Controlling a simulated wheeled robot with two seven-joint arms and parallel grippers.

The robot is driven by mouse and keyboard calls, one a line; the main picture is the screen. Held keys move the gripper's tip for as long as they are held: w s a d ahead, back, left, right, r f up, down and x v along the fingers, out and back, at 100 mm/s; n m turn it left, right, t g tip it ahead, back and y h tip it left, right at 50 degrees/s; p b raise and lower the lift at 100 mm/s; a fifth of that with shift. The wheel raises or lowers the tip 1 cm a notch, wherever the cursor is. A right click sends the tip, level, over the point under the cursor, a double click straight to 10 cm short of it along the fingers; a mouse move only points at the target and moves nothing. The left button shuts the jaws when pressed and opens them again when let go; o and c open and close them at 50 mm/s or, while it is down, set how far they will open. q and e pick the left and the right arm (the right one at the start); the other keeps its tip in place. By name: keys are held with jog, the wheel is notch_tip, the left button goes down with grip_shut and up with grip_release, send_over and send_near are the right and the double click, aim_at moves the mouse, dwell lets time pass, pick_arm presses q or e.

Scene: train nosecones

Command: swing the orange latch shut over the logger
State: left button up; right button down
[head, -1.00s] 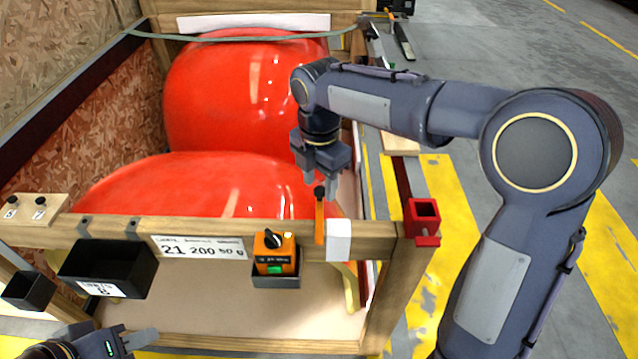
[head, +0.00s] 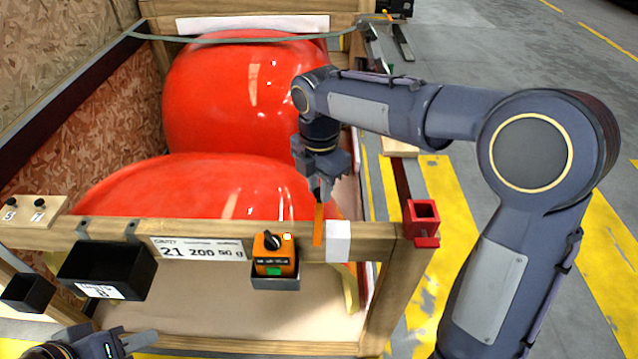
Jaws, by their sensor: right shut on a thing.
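The orange latch (head: 319,228) stands upright on the crate's front top rail, to the right of the logger. The orange logger (head: 273,252), with a black knob and a green patch, sits in a grey holder (head: 276,283) on the front of the rail. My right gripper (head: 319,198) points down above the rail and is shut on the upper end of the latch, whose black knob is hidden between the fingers. My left gripper (head: 138,342) is low at the bottom left, away from the latch; its finger gap is not clear.
Red nosecones (head: 235,100) fill the wooden crate behind the rail (head: 200,229). A white block (head: 338,241) is just right of the latch. A black bin (head: 108,268) hangs at the left. A red bracket (head: 423,222) sits at the right corner.

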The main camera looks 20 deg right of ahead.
jog(key=shift+s+d+r+m+p, duration=0.1)
jog(key=shift+d+m+p, duration=0.15)
jog(key=shift+m, duration=0.3)
jog(key=shift+s+d+m+p, duration=0.15)
jog(key=shift+m+p, duration=0.1)
jog(key=shift+m, duration=0.3)
jog(key=shift+s+d+m+p, duration=0.25)
jog(key=shift+s+d+m, duration=0.05)
jog(key=shift+m, duration=1.1)
jog(key=shift+s+d+m+p, duration=0.3)
jog(key=shift+s+m, duration=0.05)
jog(key=shift+m, duration=1.05)
jog(key=shift+s+d+m+p, duration=0.25)
jog(key=shift+s+d+m, duration=0.05)
jog(key=shift+m, duration=1.1)
jog(key=c, duration=1.2)
grip_release()
notch_tip(320, 180, up, 8)
